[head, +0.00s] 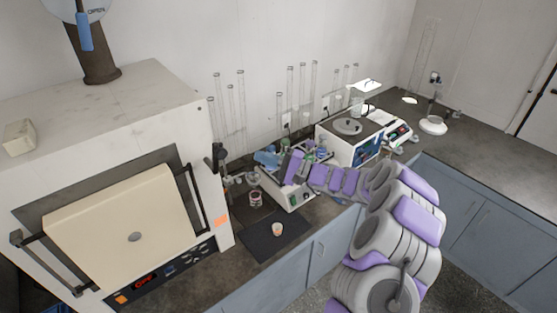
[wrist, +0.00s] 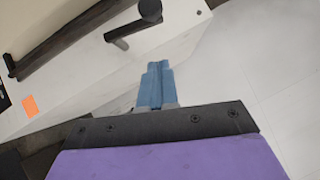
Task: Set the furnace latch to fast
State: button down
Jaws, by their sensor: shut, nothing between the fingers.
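The white furnace (head: 130,95) fills the left of the head view, with its cream door (head: 120,230) closed across the front. A black latch-like fitting (head: 217,157) sits on the furnace's right edge; its setting is not readable. In the wrist view a black rounded knob (wrist: 150,10) and a short black peg stand off the white furnace side. My gripper (wrist: 158,72) has its blue fingers together and empty, below and apart from the knob. In the head view my gripper (head: 266,158) is right of the furnace, above the bench.
A dark mat (head: 262,247) with a small cup (head: 277,228) lies on the bench beside the furnace. Bench devices (head: 350,140) and glassware stand behind my arm. A black door handle bar (wrist: 80,35) juts from the furnace. A blue-handled lever (head: 85,32) hangs at the flue.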

aim_at(220, 157)
jog(key=a+r+n+b, duration=0.1)
jog(key=a+b, duration=0.1)
jog(key=a, duration=0.1)
jog(key=s+a+r+n+g+h+b, duration=0.1)
jog(key=a+b, duration=0.1)
jog(key=a, duration=0.1)
jog(key=s+a+r+n+h+b, duration=0.1)
jog(key=a+b, duration=0.1)
jog(key=a, duration=0.1)
jog(key=shift+s+a+n, duration=0.1)
jog(key=shift+s+n, duration=0.15)
jog(key=shift+n, duration=0.05)
jog(key=shift+s+a+r+n+g+h+b, duration=0.2)
jog(key=shift+s+a+n+g+h+b, duration=0.15)
jog(key=shift+n+h+b, duration=0.6)
jog(key=s+a+f+n+t+h+b, duration=0.3)
jog(key=a+n+h+b, duration=0.4)
jog(key=b, duration=0.3)
jog(key=shift+s+a+f+n+h+b, duration=0.4)
jog(key=shift+s+a+f+h, duration=0.25)
jog(key=shift+s+h, duration=0.35)
